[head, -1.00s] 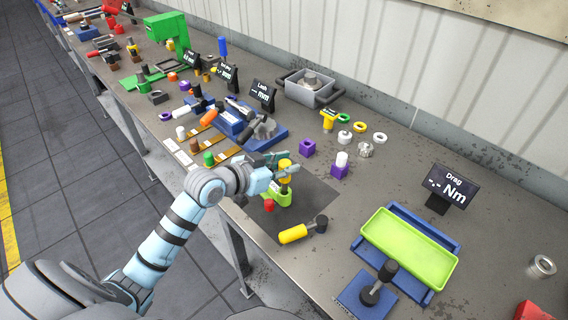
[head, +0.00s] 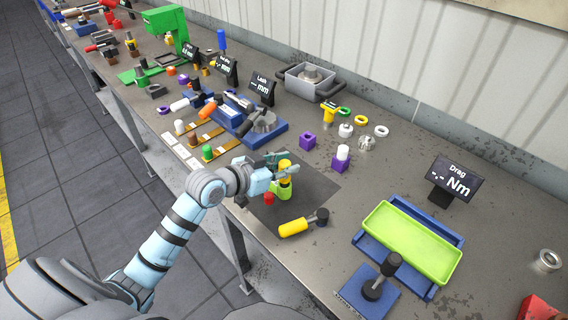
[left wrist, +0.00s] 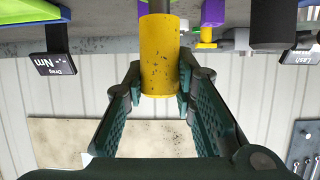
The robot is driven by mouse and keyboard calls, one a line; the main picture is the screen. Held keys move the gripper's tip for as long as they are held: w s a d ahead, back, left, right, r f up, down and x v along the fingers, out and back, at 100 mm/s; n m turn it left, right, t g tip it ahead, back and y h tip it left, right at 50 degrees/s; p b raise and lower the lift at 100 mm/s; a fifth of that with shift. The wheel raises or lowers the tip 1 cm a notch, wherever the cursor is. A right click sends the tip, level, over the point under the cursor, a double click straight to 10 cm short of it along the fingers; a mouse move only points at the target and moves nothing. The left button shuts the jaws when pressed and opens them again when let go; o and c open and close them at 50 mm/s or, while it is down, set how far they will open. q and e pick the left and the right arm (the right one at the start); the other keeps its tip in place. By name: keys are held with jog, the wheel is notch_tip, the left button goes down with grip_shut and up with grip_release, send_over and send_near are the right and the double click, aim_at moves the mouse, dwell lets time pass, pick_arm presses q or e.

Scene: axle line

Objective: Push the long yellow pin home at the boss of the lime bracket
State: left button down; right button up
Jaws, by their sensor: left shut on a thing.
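The long yellow pin (head: 285,164) stands roughly upright at the lime bracket (head: 282,191) on the dark mat. My left gripper (head: 275,165) is shut around the yellow part, above the bracket. In the left wrist view the yellow cylinder (left wrist: 160,60) sits between both fingers (left wrist: 160,88), with a grey shaft beyond it. The bracket's boss is mostly hidden by the gripper, so I cannot tell how deep the pin sits. My right gripper is not in view.
A yellow-handled mallet (head: 302,225) lies in front of the bracket, and a red piece (head: 268,198) is close beside it. A purple block with a white cylinder (head: 341,158) stands to the right. A green tray (head: 410,243) lies further right. The dark mat (head: 315,185) has bare room.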

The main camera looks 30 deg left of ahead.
pick_arm(q)
jog(key=shift+f+b, duration=0.6)
jog(key=shift+f, duration=0.35)
jog(key=c, duration=1.2)
grip_release()
jog(key=shift+c, duration=0.2)
jog(key=v, duration=0.7)
jog(key=shift+s, duration=0.2)
jog(key=shift+r, duration=0.1)
